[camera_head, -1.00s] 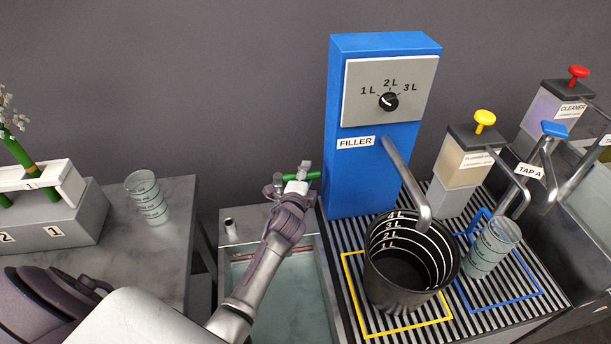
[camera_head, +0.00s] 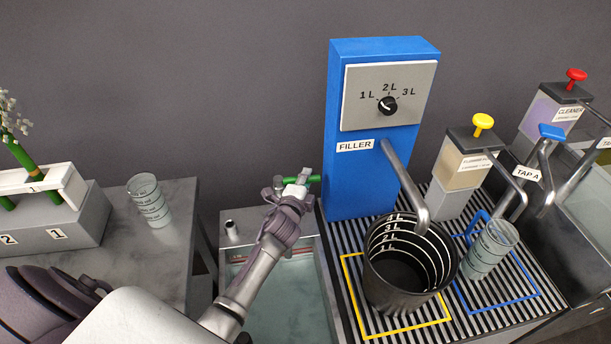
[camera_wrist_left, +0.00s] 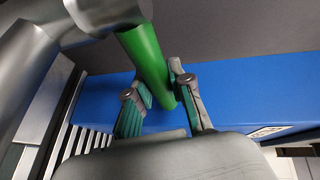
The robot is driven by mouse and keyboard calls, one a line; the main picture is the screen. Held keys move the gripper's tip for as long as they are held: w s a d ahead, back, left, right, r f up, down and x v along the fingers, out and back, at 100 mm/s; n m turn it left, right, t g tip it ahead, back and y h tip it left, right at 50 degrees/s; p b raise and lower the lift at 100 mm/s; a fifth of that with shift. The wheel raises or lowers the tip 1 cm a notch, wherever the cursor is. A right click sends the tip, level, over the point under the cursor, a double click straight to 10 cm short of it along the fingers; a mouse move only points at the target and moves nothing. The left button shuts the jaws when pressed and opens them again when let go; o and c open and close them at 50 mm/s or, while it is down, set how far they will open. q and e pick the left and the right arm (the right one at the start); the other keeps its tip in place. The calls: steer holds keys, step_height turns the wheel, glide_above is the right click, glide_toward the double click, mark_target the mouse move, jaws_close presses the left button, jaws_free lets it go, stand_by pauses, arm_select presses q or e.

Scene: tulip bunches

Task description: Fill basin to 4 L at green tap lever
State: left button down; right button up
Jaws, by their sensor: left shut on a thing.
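The green tap lever (camera_head: 314,179) is behind the basin, beside the blue filler. My left gripper (camera_head: 299,184) is shut on it. In the left wrist view, the lever (camera_wrist_left: 146,62) passes between the two fingers (camera_wrist_left: 157,100) and joins a grey metal pipe. The basin (camera_head: 322,274) stands below, left of the striped drain grid. It holds pale clear water (camera_head: 284,300), and red lines show near its back wall. I cannot read its level marks. My forearm hides part of the basin. My right gripper is not in view.
A black pot (camera_head: 398,299) stands under the filler (camera_head: 350,185) spout, inside a yellow outline. A beaker (camera_head: 488,252) stands to its right. Another beaker (camera_head: 149,203) is on the left grey table (camera_head: 182,190). Soap-type dispensers stand at right.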

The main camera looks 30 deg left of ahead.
arm_select(q)
steer(key=shift+s+d+m+g+h+p, duration=0.1)
steer(key=shift+s+d+m+h+p, duration=0.1)
steer(key=shift+s+m+h+p, duration=0.8)
steer(key=shift+s+d+m+g+h+p, duration=0.15)
steer(key=shift+m+h+p, duration=0.5)
steer(key=shift+h, duration=0.9)
steer(key=shift+s+d+m+g+h+p, duration=0.1)
steer(key=shift+s+d+m+h+p, duration=0.15)
steer(key=shift+s+m+h+p, duration=0.65)
steer(key=shift+w+f+m+h+b, duration=0.1)
steer(key=shift+w+m+h+b, duration=0.15)
steer(key=shift+w+h+b, duration=0.1)
steer(key=c, duration=1)
jaws_free()
